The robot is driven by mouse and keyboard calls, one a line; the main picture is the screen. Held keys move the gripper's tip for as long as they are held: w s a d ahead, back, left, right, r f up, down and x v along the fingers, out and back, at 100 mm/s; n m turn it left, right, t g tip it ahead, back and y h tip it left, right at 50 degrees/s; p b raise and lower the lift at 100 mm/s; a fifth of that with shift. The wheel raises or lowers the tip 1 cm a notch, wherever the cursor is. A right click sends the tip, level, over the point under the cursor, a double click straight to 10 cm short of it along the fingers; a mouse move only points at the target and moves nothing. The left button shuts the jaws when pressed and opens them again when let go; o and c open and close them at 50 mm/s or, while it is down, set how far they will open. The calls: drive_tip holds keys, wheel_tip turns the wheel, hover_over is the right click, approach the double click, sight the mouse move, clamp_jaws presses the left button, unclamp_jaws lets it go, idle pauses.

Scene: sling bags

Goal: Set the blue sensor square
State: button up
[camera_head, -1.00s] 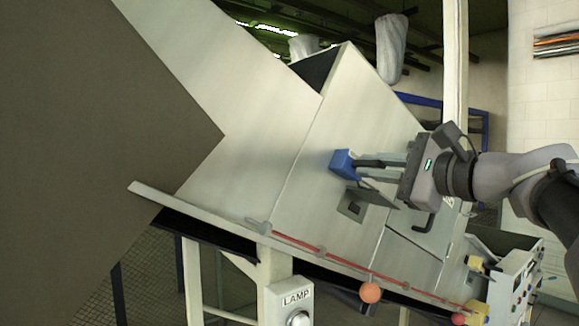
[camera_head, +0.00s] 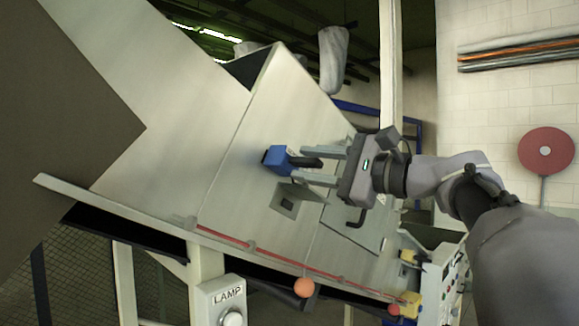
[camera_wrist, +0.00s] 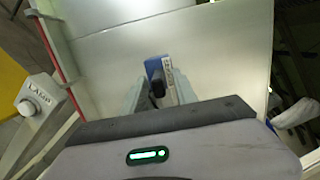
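The blue sensor square (camera_head: 277,158) sits on the sloping pale metal panel, with a dark stub sticking out towards me. It also shows in the wrist view (camera_wrist: 154,67), straight ahead beyond the fingertips. My gripper (camera_head: 302,165) points at it from the right, its two fingers apart on either side of the dark stub. In the wrist view my gripper (camera_wrist: 158,84) shows a gap between each finger and the stub.
A lamp box (camera_head: 229,303) stands below that edge. A control box (camera_head: 440,278) is at lower right. The panel left of the sensor is clear.

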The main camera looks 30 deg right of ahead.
drive_tip(key=b+v, duration=0.4)
drive_tip(key=v, duration=1.3)
drive_tip(key=w+a+f+n+g+h+b, duration=0.15)
drive_tip(key=a+f+b, duration=0.4)
drive_tip(key=f, duration=0.65)
drive_tip(key=w+a+f+g+b, duration=0.25)
drive_tip(key=a+f+b, duration=0.3)
drive_tip(key=f, duration=0.65)
drive_tip(key=w+a+f+n+g+b, duration=0.1)
drive_tip(key=w+a+f+g+b, duration=0.15)
drive_tip(key=a+f+b, duration=0.65)
drive_tip(key=s+a+f+n+g+h+b, duration=0.1)
drive_tip(key=s+a+f+n+b, duration=0.1)
drive_tip(key=f, duration=1.2)
drive_tip(key=s+a+f+n+g+h+b, duration=0.2)
drive_tip(key=s+f+n+b, duration=0.3)
drive_tip(key=f, duration=1)
drive_tip(key=s+a+f+n+g+h+b, duration=0.1)
drive_tip(key=s+f, duration=0.6)
drive_tip(key=f, duration=0.7)
drive_tip(key=a+n+h+b, duration=0.1)
drive_tip(key=a+n+b, duration=0.1)
drive_tip(key=n+b, duration=0.1)
drive_tip(key=shift+s+f+b, duration=0.3)
drive_tip(key=shift+f+b, duration=0.1)
drive_tip(key=shift+b, duration=0.4)
drive_tip(key=shift+n+g, duration=0.25)
